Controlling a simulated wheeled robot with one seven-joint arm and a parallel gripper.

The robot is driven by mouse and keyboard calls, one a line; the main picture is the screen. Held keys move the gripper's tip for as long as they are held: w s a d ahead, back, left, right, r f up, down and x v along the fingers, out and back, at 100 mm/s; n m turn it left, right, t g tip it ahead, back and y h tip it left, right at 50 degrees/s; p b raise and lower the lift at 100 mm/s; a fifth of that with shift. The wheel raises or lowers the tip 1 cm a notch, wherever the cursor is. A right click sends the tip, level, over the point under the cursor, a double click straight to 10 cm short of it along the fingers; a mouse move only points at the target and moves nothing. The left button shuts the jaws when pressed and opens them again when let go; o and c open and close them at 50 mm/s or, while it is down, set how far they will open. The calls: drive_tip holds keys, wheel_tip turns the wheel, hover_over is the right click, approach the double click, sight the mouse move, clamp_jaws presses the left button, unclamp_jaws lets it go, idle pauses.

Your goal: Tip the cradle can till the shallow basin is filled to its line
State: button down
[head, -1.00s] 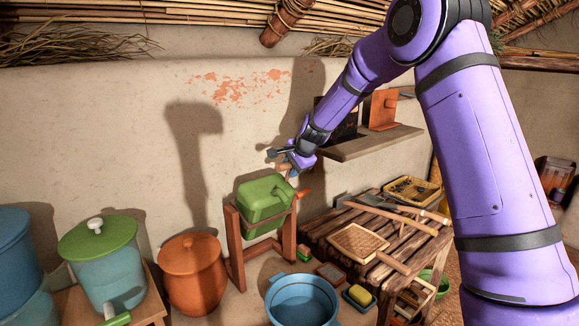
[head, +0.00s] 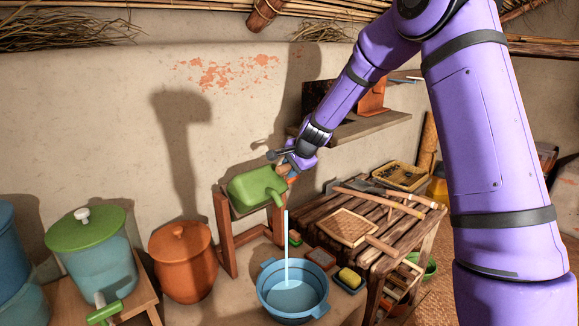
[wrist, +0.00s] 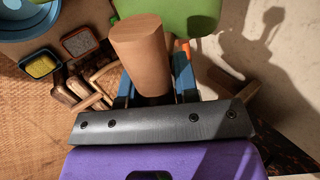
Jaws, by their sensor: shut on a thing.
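The green can (head: 257,188) sits in its wooden cradle (head: 226,235), tipped with its spout pointing down and right. A pale stream of water (head: 286,250) falls from the spout into the shallow blue basin (head: 292,317) on the floor below. Water shows inside the basin; I cannot make out its fill line. My gripper (head: 285,167) is at the can's upper right side, shut on the can's wooden handle (wrist: 140,50). In the wrist view the can is at the top, and part of the basin is at the top left.
A slatted wooden table (head: 345,215) with a woven tray and tools stands to the right. A yellow sponge in a dish (head: 349,278) lies beside the basin. An orange lidded pot (head: 182,262) and a green-lidded container (head: 92,255) stand to the left. A shelf (head: 350,128) is on the wall behind.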

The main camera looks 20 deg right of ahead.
drive_tip(key=shift+s+f, duration=0.2)
drive_tip(key=shift+f, duration=0.05)
drive_tip(key=c, duration=0.9)
unclamp_jaws()
drive_tip(key=shift+w, duration=0.1)
drive_tip(key=shift+r, duration=0.1)
drive_tip(key=shift+d+r, duration=0.1)
drive_tip(key=shift+r, duration=0.25)
drive_tip(key=v, duration=1)
